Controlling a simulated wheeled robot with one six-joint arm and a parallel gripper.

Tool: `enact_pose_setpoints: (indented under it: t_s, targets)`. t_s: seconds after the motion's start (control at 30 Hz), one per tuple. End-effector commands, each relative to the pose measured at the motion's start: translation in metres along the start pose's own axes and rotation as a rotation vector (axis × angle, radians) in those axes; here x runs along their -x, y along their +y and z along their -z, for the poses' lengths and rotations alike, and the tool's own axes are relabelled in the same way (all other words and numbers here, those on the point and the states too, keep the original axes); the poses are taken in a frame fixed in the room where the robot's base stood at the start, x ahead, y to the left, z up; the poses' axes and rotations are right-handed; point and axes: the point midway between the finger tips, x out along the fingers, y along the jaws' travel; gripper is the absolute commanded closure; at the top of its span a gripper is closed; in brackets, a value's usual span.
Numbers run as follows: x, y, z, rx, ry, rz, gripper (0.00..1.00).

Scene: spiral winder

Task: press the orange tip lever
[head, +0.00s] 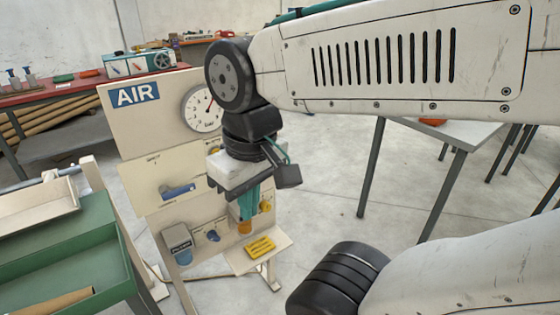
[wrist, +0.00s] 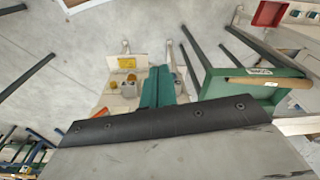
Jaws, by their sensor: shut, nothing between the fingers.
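The orange tip lever (head: 245,228) shows as a small orange piece low on the AIR panel, directly below my fingertips in the head view. My gripper (head: 247,215) points down in front of the panel with its teal fingers together and nothing between them. The fingertips overlap the top of the orange piece in the picture; I cannot tell whether they touch it. In the wrist view my fingers (wrist: 160,75) are side by side, and I cannot make out the orange lever for certain there.
A green bench (head: 75,245) stands left; open floor lies right.

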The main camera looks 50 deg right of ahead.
Motion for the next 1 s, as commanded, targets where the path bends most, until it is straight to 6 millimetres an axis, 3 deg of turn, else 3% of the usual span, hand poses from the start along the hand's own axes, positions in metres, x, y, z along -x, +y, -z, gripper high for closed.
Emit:
enact_pose_setpoints:
  t_s: [0.27, 0.43, 0.57, 0.77, 0.9, 1.0]
  targets:
    - [-0.024, -0.014, 0.028, -0.186, -0.231, 0.285, 1.0]
    - [-0.04, -0.012, 0.069, -0.369, -0.333, 0.588, 1.0]
    - [-0.052, 0.006, 0.107, -0.524, -0.341, 0.832, 1.0]
    - [-0.078, 0.069, 0.166, -0.785, -0.231, 1.2, 1.0]
    - [-0.106, 0.139, 0.193, -0.983, -0.062, 1.427, 1.0]
    - [-0.132, 0.199, 0.201, -1.131, 0.102, 1.562, 1.0]
